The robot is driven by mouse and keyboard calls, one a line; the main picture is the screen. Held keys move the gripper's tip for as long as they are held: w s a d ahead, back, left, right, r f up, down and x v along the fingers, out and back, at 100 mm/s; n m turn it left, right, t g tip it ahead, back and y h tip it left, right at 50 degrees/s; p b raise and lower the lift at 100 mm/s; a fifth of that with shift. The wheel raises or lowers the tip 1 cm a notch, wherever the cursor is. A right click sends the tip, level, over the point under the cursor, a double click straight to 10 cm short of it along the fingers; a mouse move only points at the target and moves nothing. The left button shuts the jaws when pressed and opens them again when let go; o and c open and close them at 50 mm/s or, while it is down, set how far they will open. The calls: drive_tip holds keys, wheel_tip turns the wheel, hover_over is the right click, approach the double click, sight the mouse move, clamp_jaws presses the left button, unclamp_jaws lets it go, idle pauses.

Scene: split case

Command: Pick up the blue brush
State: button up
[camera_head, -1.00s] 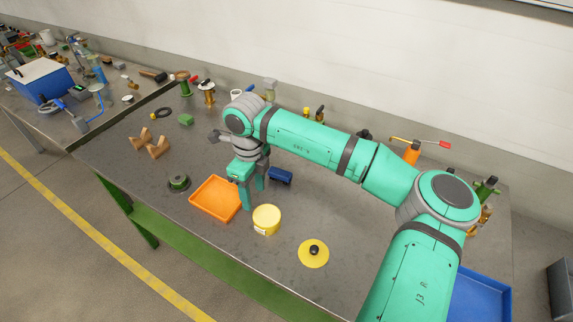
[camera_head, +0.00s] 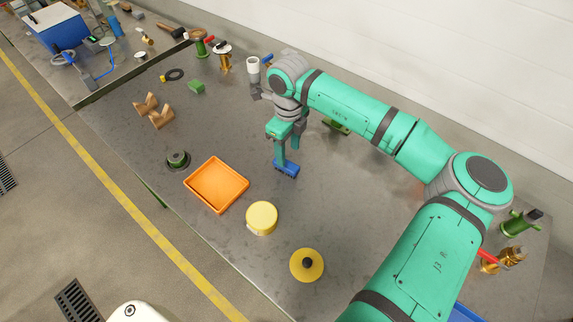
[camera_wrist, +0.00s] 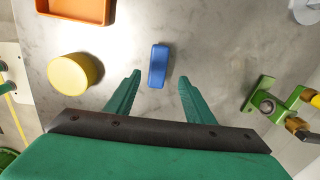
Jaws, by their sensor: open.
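The blue brush (camera_head: 288,169) lies on the grey metal table, right of the orange tray. In the wrist view the blue brush (camera_wrist: 158,62) shows as a blue block with its long side running up the picture. My gripper (camera_wrist: 159,78) is open and empty. Its two green fingers stand left and right of the brush's line, with the brush between and slightly beyond the tips. In the head view my gripper (camera_head: 284,158) points down over the brush and one finger hides part of it. I cannot tell the exact height left between the tips and the table.
A green clamp-like part (camera_wrist: 268,100) is at right in the wrist view. The table right of the brush is mostly clear.

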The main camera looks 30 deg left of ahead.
sight(286, 167)
drive_tip(key=shift+s+a+f, duration=0.1)
drive_tip(key=shift+f, duration=1.65)
drive_tip(key=shift+s+a+f, duration=0.1)
drive_tip(key=shift+f, duration=1.65)
drive_tip(key=c, duration=1.1)
